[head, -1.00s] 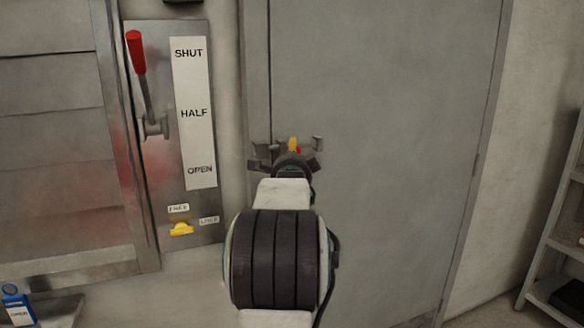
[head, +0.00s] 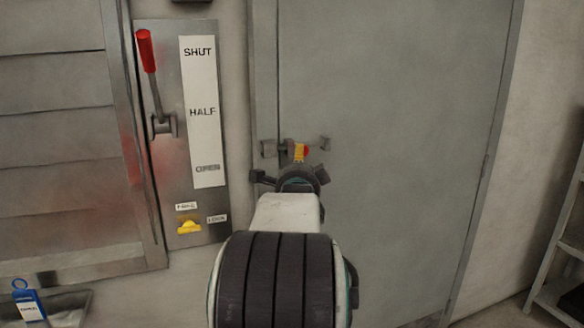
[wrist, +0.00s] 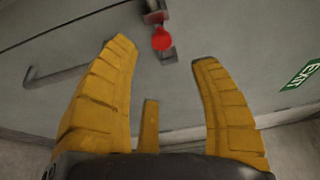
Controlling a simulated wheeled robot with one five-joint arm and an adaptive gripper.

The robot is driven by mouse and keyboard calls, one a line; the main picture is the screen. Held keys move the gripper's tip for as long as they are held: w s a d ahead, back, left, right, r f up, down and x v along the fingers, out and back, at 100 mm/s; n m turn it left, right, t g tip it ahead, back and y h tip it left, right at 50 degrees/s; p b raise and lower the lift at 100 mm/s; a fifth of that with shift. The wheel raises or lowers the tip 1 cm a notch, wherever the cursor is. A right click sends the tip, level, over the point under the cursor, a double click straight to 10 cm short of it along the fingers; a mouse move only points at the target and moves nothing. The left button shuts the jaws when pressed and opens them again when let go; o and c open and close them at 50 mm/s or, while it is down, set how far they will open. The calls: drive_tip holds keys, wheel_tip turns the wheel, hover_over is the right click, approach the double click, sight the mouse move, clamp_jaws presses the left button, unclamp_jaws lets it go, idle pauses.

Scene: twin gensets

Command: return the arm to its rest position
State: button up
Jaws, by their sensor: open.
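My gripper (head: 290,178) is in front of the grey door, just below the door's latch hardware in the head view. My arm reaches up from the bottom of the head view, partly bent. A small latch with a red knob (head: 304,151) and a yellow part sits on the grey door (head: 390,120). The red knob also shows beyond the fingertips in the wrist view (wrist: 162,39). The fingers appear apart from it.
Left of the door is a panel with a red-handled lever (head: 147,50) raised beside SHUT, and a yellow knob (head: 189,226) below. A louvre (head: 55,140) fills the left. A blue tag (head: 27,302) lies lower left. A shelf rack (head: 565,250) stands at right. A green EXIT sign (wrist: 302,75) shows.

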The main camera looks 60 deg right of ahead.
idle(0.4)
drive_tip(key=s+a+f+n+g+y, duration=0.25)
drive_tip(key=f+n+y, duration=0.25)
drive_tip(key=f+n, duration=0.65)
drive_tip(key=s+a+f+n+g+y, duration=0.2)
drive_tip(key=a+f+y, duration=0.1)
drive_tip(key=a+f, duration=0.3)
drive_tip(key=s+a+f+n+g+y, duration=0.1)
drive_tip(key=s+a+f+n+y, duration=0.15)
drive_tip(key=a+f, duration=0.35)
drive_tip(key=s+a+n+g+y+p, duration=0.25)
drive_tip(key=a+n+y, duration=0.35)
drive_tip(key=a, duration=1.4)
drive_tip(key=w+a+r+n+t+p, duration=0.1)
drive_tip(key=a+r+n, duration=0.2)
drive_tip(key=a, duration=0.3)
drive_tip(key=w+a+r+n+t+p, duration=0.1)
drive_tip(key=a+r+n+t+p, duration=0.1)
drive_tip(key=a+n, duration=0.3)
drive_tip(key=shift+a+r+h, duration=0.35)
drive_tip(key=shift+a+r, duration=0.05)
drive_tip(key=shift+a, duration=0.2)
